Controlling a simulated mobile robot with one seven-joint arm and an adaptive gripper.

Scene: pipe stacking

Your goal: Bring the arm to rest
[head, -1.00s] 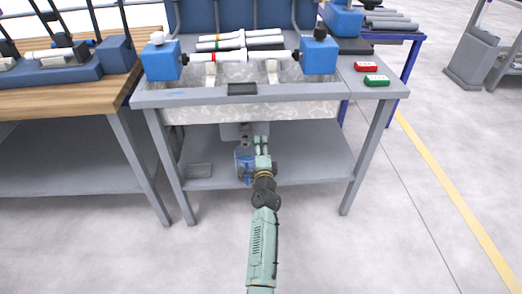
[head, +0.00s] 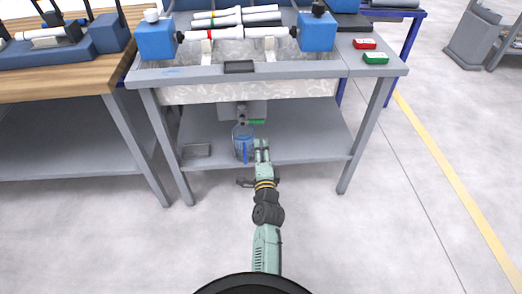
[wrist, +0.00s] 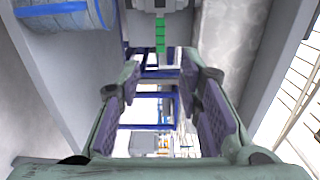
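My gripper (head: 262,145) is held low in front of the workbench, near the front edge of its lower shelf. Its two fingers are apart with nothing between them, as the wrist view (wrist: 165,95) also shows. My arm is stretched forward. A green valve handle (head: 256,122) sticks out to the right below the sink. It also shows past the fingers in the wrist view (wrist: 160,35).
The grey workbench (head: 365,70) carries a clamped pipe between blue blocks (head: 155,40), and a red box (head: 364,44) and a green box (head: 375,58). Its legs (head: 362,135) flank the shelf. A wooden-topped bench (head: 60,78) stands left. The floor in front is clear.

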